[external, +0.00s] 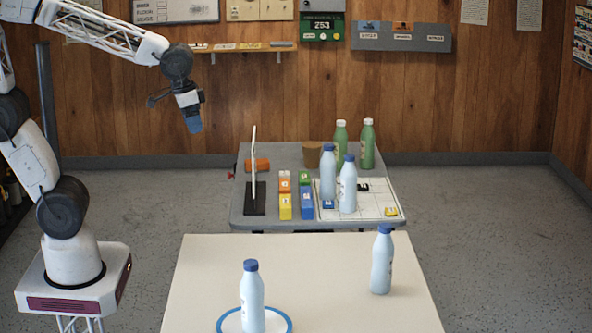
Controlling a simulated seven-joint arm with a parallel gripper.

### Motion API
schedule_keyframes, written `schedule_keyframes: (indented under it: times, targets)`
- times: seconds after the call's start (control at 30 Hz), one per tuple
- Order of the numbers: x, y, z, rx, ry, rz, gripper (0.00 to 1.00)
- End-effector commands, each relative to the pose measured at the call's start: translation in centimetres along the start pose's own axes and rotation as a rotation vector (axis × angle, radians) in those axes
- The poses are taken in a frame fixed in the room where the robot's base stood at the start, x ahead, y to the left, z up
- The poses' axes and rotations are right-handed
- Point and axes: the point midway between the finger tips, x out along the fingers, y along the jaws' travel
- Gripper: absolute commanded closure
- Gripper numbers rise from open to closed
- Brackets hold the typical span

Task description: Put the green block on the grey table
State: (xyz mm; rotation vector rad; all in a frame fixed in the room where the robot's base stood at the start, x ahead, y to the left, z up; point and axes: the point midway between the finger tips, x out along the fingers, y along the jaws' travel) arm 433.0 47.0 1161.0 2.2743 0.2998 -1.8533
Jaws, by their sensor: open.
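The green block (305,178) is on the grey table (287,156), small in view. It is beside an orange block (285,181) and behind a blue block (307,203), which hides part of it. A yellow block (285,207) is in front of the orange one. My gripper (194,122) hangs in the air at the upper left, away from the blocks and higher than the grey table. It is open, and I see nothing held in it.
A cream table (310,270) in front bears two more bottles, one on a blue-rimmed plate (225,324).

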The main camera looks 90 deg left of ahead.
Motion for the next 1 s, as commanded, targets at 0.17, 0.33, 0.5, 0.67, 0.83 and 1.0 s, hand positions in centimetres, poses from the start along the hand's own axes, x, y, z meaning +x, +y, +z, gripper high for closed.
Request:
schedule_keyframes:
  times: [0.17,0.33,0.5,0.67,0.83,1.0]
  targets:
    - [-0.6,1.0,5.7,0.125,0.013,0.022,0.32]
    - [-0.6,1.4,10.0,0.224,0.022,0.039,0.32]
    - [-0.4,1.6,12.3,0.282,0.028,0.047,0.32]
    - [-0.3,1.6,13.0,0.298,0.028,0.050,0.32]
    - [-0.3,1.6,12.9,0.297,0.027,0.050,0.32]
    - [-0.3,1.6,12.9,0.297,0.027,0.050,0.32]
